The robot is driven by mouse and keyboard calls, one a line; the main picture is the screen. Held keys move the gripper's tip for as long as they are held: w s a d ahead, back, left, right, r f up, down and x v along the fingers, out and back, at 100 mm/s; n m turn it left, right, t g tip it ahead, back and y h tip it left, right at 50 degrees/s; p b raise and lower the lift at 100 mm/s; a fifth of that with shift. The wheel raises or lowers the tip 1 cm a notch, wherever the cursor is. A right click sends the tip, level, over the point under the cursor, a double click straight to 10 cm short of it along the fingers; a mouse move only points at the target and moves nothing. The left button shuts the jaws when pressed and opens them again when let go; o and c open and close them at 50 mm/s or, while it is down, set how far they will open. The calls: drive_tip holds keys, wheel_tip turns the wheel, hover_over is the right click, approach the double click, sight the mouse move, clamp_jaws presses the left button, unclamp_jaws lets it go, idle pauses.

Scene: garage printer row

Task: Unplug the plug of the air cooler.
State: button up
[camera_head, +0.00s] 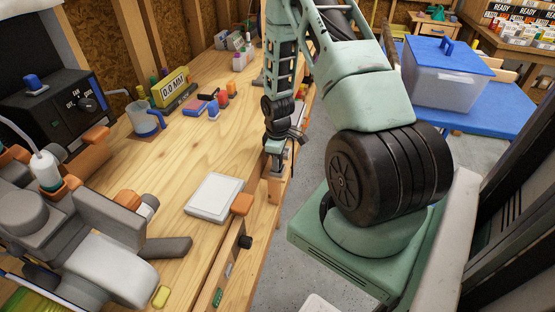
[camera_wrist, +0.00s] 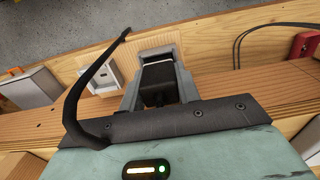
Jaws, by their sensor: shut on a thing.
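My gripper (camera_wrist: 158,62) is shut on a black plug (camera_wrist: 158,88), which sits between its two grey fingers in the wrist view. A thick black cord (camera_wrist: 88,88) curves up at the left of the gripper. A white socket plate (camera_wrist: 102,76) on the wooden board is just left of the fingers. The far end of the plug is hidden, so I cannot tell whether it sits in a socket. In the head view, my gripper (camera_head: 275,158) points down at the workbench's right edge; the plug is too small to make out there. I cannot identify the air cooler.
A lidded bin (camera_head: 447,80) stands on a blue table at the right. A red box (camera_wrist: 304,45) is right in the wrist view.

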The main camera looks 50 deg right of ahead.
drive_tip(key=shift+f, duration=0.35)
drive_tip(key=o, duration=1.1)
drive_tip(key=shift+r, duration=0.1)
wheel_tip(320, 180, up, 17)
drive_tip(key=shift+r+b, duration=0.15)
drive_tip(key=shift+b, duration=0.5)
